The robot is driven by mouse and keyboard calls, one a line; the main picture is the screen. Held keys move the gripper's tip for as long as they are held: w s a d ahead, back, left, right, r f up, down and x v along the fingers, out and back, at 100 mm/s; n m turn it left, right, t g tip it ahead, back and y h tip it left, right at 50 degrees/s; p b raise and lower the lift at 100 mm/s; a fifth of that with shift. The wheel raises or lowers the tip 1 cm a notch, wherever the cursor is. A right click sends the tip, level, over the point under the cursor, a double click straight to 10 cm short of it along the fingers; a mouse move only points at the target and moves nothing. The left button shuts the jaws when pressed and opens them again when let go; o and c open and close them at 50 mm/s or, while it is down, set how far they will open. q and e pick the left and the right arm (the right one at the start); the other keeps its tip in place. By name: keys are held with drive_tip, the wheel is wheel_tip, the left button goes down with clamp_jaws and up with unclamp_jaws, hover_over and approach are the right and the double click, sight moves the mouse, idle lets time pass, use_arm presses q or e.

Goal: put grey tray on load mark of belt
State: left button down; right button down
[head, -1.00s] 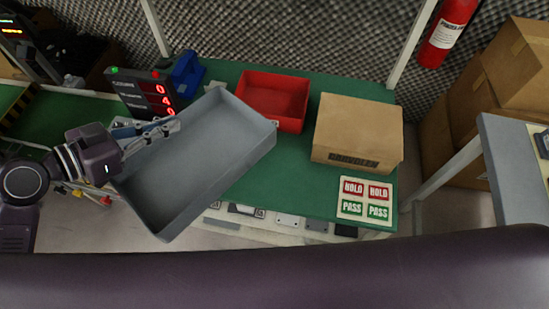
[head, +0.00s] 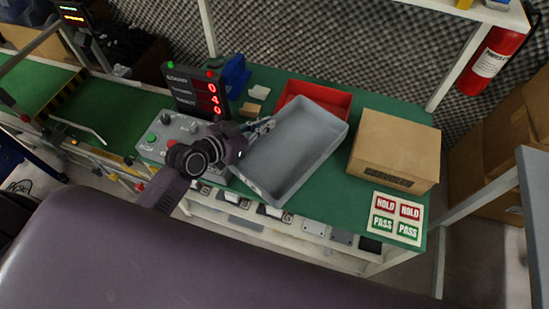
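The grey tray (head: 290,150) is empty and tilted over the green table, its far end overlapping the red bin in the picture. My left gripper (head: 262,127) is at the tray's left wall and appears shut on its rim; the fingertips are small and partly hidden. The green belt (head: 120,112) runs along the left, past the control panel. A yellow-black striped edge (head: 62,90) crosses it; I cannot make out a load mark. My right gripper is not in view.
A red bin (head: 335,98) and a cardboard box (head: 395,150) stand on the green table (head: 330,190). A red-digit display (head: 195,92) and a grey control panel (head: 165,132) stand left of the tray. A HOLD/PASS card (head: 397,218) lies at the front right.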

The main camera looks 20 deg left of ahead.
use_arm(q)
drive_tip(key=shift+w+f+b, duration=0.1)
drive_tip(key=shift+f+b, duration=2.55)
drive_tip(key=shift+f, duration=5.4)
drive_tip(key=shift+r, duration=0.1)
drive_tip(key=shift+f, duration=0.2)
drive_tip(key=c, duration=2.3)
unclamp_jaws()
drive_tip(key=shift+o, duration=0.7)
